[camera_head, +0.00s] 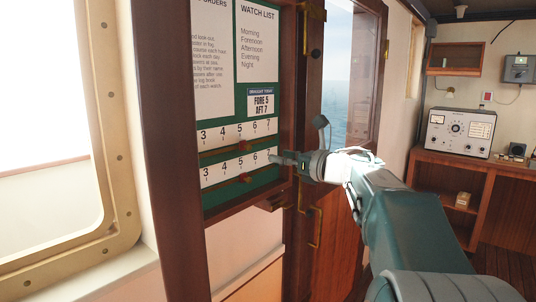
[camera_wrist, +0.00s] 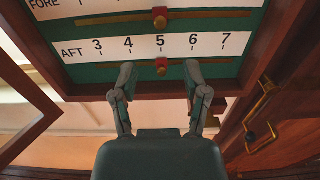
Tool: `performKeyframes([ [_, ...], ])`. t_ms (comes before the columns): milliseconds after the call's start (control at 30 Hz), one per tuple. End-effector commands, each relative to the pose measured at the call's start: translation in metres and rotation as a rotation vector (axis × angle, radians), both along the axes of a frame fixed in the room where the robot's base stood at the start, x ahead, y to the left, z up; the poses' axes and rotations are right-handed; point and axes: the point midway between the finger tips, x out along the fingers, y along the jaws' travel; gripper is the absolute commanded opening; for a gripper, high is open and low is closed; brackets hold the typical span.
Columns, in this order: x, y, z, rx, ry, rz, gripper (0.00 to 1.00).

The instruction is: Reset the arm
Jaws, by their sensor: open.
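My gripper (camera_head: 276,159) is at the end of my outstretched arm, close to the lower right of a green draught board (camera_head: 270,177). In the wrist view its two fingers (camera_wrist: 160,72) are spread apart and empty, one on each side of the lower red slider knob (camera_wrist: 161,64). That knob sits under the 5 on the AFT scale (camera_wrist: 112,48). The upper knob (camera_wrist: 160,14) is also in line with the 5. Whether the fingers touch the board cannot be told.
The board sits in a wooden frame (camera_head: 176,120), with a watch list (camera_head: 258,45) above the scales. A brass handle (camera_head: 316,228) is below right. A bright window (camera_head: 125,155) is at left. A wooden desk (camera_head: 480,168) with a grey instrument (camera_head: 459,132) stands at the far right.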

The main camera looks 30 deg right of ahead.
Motion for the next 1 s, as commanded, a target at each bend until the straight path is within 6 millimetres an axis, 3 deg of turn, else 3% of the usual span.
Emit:
performKeyframes([
  [667, -0.006, 0.0, 0.003, 0.026, -0.001, -0.013, 0.59],
  [767, -0.005, 0.009, 0.013, 0.158, 0.0, -0.077, 0.59],
  [900, -0.011, 0.024, 0.025, 0.523, 0.017, -0.23, 0.59],
  [1000, -0.023, 0.031, 0.023, 0.822, 0.043, -0.336, 0.59],
])
